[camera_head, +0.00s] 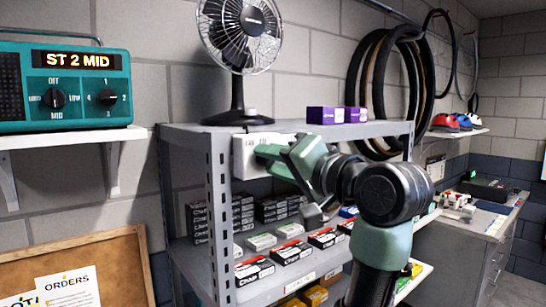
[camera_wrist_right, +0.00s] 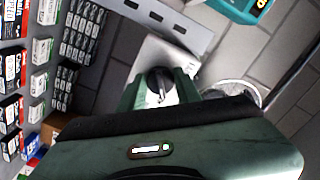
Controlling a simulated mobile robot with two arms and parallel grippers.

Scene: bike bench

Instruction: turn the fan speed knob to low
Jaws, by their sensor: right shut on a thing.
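A pale control box (camera_head: 241,165) is mounted at the front of the grey shelf unit, below the desk fan (camera_head: 242,40). My right gripper (camera_head: 268,153) reaches it from the right and covers most of its front. In the right wrist view, a dark round knob (camera_wrist_right: 158,82) on the pale box (camera_wrist_right: 158,52) sits between the green fingertips (camera_wrist_right: 160,92), which are shut on it. The knob's setting marks are hidden or too small to read. My left gripper is in neither view.
A teal radio (camera_head: 66,86) showing "ST 2 MID" stands on a wall shelf (camera_head: 70,138) at left. Purple boxes (camera_head: 325,115) stand on the unit's top. Small boxes (camera_head: 285,253) fill the shelf below my arm. Tyres (camera_head: 385,85) hang behind.

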